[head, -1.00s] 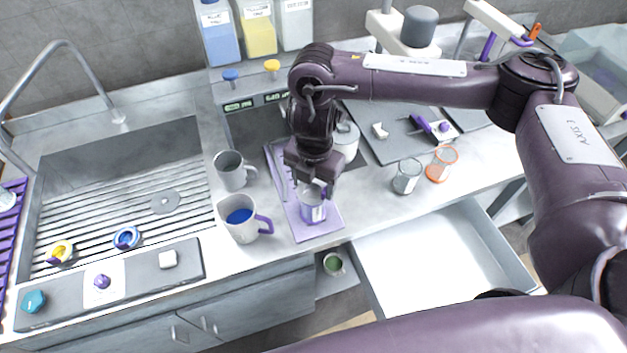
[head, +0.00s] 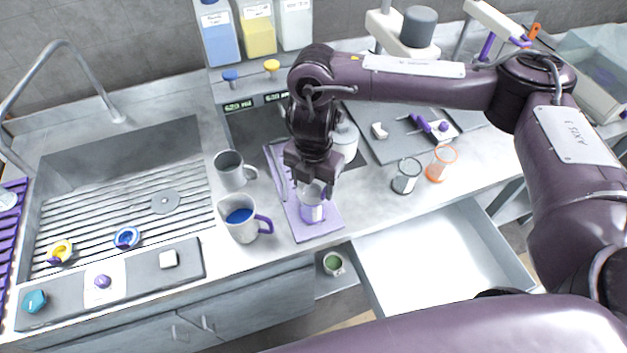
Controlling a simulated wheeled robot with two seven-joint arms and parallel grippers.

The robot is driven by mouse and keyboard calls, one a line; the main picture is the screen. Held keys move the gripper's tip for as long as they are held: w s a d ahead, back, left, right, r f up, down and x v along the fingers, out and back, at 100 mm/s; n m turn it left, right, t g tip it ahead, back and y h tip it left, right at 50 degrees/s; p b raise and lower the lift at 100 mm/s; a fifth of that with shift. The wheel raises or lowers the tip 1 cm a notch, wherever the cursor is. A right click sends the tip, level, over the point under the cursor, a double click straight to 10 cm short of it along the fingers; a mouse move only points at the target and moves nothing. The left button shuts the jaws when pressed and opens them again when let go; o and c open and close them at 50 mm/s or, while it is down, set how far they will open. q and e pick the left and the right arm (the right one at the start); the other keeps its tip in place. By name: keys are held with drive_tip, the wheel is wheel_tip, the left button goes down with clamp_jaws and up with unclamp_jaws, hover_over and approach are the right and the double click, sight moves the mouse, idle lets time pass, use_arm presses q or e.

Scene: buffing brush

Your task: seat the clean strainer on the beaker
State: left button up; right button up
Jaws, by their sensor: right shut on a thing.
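A small clear beaker with a purple band (head: 313,213) stands upright on a lilac tray (head: 318,232) at the middle of the counter. My right gripper (head: 316,186) points down directly above the beaker and is shut on a pale, partly see-through piece, which appears to be the strainer (head: 312,192). The fingers hide much of this piece. It is at the beaker's mouth, but I cannot tell whether it touches the rim or is level. My left gripper is not in view.
A mug of blue liquid (head: 240,219) and a grey mug (head: 230,169) stand left of the tray. A grey-rimmed glass (head: 406,176) and an orange-rimmed one (head: 441,163) stand to the right. An open, empty drawer (head: 440,262) juts out in front.

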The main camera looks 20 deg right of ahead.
sight(314, 189)
drive_tip(key=shift+f+b, duration=0.35)
drive_tip(key=shift+f, duration=0.2)
drive_tip(key=o, duration=0.7)
wheel_tip(314, 189, up, 9)
drive_tip(key=p, duration=0.8)
drive_tip(key=shift+f, duration=0.2)
drive_tip(key=shift+r, duration=1.25)
